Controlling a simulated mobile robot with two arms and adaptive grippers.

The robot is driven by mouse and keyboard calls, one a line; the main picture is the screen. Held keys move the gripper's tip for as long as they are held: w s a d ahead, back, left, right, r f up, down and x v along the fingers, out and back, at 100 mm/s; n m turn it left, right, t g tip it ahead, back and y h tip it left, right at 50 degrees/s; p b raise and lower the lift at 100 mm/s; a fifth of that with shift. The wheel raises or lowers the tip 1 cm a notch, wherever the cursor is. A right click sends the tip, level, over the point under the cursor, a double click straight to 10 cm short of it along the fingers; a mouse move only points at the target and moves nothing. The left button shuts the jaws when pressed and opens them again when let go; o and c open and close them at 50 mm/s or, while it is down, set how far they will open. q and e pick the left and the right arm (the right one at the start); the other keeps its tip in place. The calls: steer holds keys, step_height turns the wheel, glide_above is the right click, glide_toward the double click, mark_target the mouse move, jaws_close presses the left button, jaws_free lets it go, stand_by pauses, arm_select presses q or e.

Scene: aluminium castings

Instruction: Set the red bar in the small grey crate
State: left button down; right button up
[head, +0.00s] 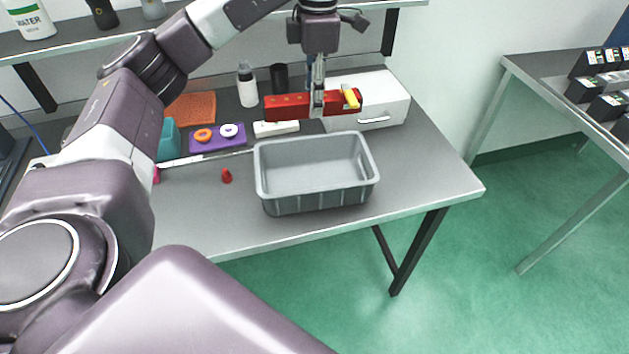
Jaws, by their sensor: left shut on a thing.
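The red bar (287,107) is level, held in the air above the back of the table. My left gripper (317,110) points straight down and is shut around the middle of the bar. The small grey crate (313,202) stands on the table, in front of and below the bar in the picture. The crate is open at the top and its inside looks empty. The bar is clear of the crate. A yellow piece (351,97) shows by the bar's right end; I cannot tell whether it touches it. My right gripper is not in view.
A white drawer box (385,100) stands behind the crate. White (247,85) and black (280,78) containers stand at the back. A purple holder with rings (217,146), a steel ruler (180,161) and a small red piece (227,176) lie left. The table's right side is clear.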

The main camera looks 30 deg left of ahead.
arm_select(q)
step_height(320, 180, down, 8)
steer(key=b, duration=0.1)
steer(key=p, duration=0.1)
glide_above(313, 176)
step_height(313, 176, down, 6)
steer(key=shift+f, duration=0.2)
step_height(313, 176, down, 5)
steer(key=shift+f+p, duration=0.1)
steer(key=shift+p, duration=0.6)
steer(key=shift+f, duration=0.1)
steer(key=shift+f, duration=0.15)
steer(key=c, duration=1.8)
jaws_free()
steer(key=shift+o, duration=0.2)
